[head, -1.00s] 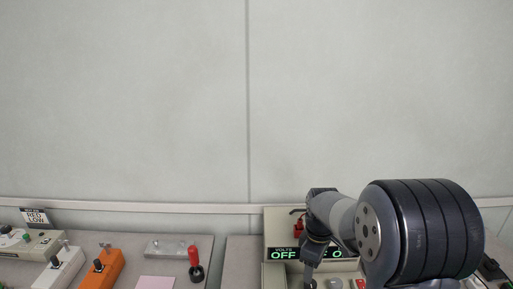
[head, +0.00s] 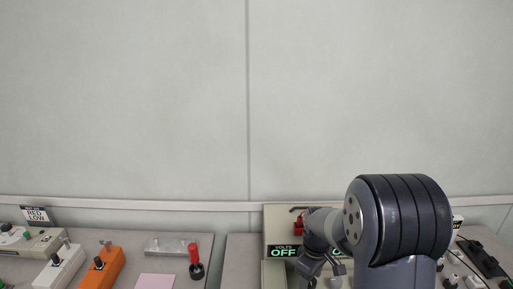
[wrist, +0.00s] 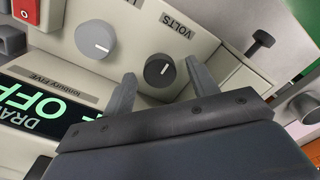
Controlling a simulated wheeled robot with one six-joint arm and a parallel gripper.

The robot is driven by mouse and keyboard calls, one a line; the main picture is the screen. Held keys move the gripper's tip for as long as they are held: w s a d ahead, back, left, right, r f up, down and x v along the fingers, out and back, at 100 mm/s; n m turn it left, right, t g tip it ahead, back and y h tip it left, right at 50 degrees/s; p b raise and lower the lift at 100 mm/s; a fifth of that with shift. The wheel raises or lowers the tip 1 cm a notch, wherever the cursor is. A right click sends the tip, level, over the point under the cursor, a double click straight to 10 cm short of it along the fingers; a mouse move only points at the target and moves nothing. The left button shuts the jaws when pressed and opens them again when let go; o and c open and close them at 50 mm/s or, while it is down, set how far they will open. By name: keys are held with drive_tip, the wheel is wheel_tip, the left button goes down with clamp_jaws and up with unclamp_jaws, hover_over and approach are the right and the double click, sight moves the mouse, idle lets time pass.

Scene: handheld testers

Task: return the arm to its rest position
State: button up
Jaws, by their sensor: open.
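My arm (head: 400,215) reaches over the right part of the bench in the head view, in front of a cream bench instrument (head: 275,215) with a green lit display reading "OFF" (head: 284,252). My gripper shows in the wrist view (wrist: 160,85) with its two fingers apart and nothing held. A black knob (wrist: 159,70) on the instrument's panel, beside a "VOLTS" label, appears between the fingertips. I cannot tell how far the fingers are from the panel. A grey knob (wrist: 96,40) is just left of the black one. In the head view my arm hides part of the instrument.
On the left of the bench are an orange tester (head: 102,267), a white tester (head: 60,268), a grey metal block (head: 172,246), a red-handled tool (head: 195,260) and a pink pad (head: 156,281). A dark device (head: 482,258) lies at the right. The wall above is bare.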

drive_tip(key=m, duration=1)
drive_tip(key=shift+m, duration=0.3)
drive_tip(key=m, duration=0.5)
drive_tip(key=shift+p, duration=0.35)
drive_tip(key=m, duration=0.5)
drive_tip(key=shift+m, duration=0.4)
